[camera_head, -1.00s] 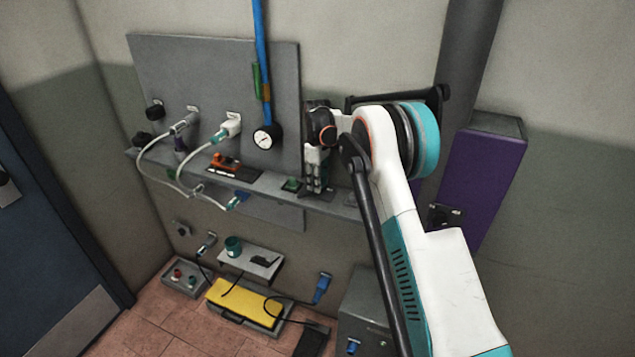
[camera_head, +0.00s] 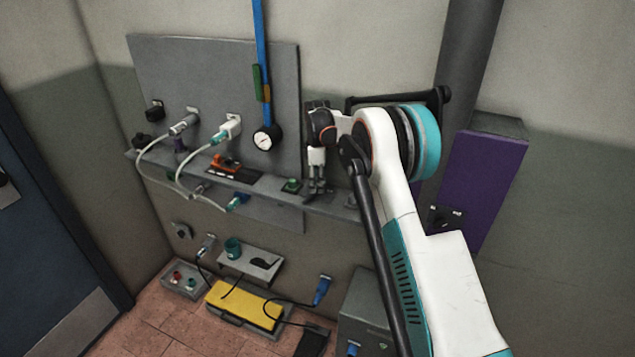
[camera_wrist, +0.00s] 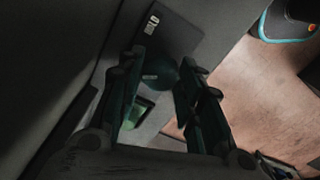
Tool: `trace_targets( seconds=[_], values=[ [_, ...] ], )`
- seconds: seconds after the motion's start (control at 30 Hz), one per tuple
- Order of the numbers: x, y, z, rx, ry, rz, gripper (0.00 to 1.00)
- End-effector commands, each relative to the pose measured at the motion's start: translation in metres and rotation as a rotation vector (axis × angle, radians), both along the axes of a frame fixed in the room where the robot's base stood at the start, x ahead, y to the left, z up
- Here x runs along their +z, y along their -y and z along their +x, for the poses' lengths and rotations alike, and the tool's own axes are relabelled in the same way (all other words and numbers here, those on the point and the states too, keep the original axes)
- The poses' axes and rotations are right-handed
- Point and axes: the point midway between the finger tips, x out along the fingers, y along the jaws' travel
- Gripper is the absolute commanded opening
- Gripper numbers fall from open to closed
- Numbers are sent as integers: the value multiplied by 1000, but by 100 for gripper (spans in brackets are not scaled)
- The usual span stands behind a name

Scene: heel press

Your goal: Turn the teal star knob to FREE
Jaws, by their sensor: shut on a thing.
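The teal star knob (camera_wrist: 160,76) shows dark and shaded between my fingers in the wrist view, beside a dark label plate (camera_wrist: 168,30) with small pale marks that I cannot read. My gripper (camera_wrist: 160,88) is shut on it, one finger on each side. In the head view my gripper (camera_head: 317,190) points down at the grey shelf (camera_head: 270,198), and the knob is hidden there. Which way the knob's pointer faces is not clear; a pale mark shows on its top.
A green button-like part (camera_head: 292,185) sits on the shelf left of my gripper. A purple box (camera_head: 487,180) is on the wall to the right.

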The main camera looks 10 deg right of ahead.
Motion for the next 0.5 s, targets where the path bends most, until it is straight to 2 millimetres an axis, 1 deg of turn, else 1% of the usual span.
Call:
trace_targets(
  seconds=[0.17,0.2,0.27,0.3,0.5],
  values=[
    [0,0,0,-1,1,0,0],
    [0,0,0,-1,1,0,38],
    [0,0,0,-1,1,0,52],
    [0,0,0,-1,1,0,54],
    [0,0,0,-1,1,0,54]
  ],
)
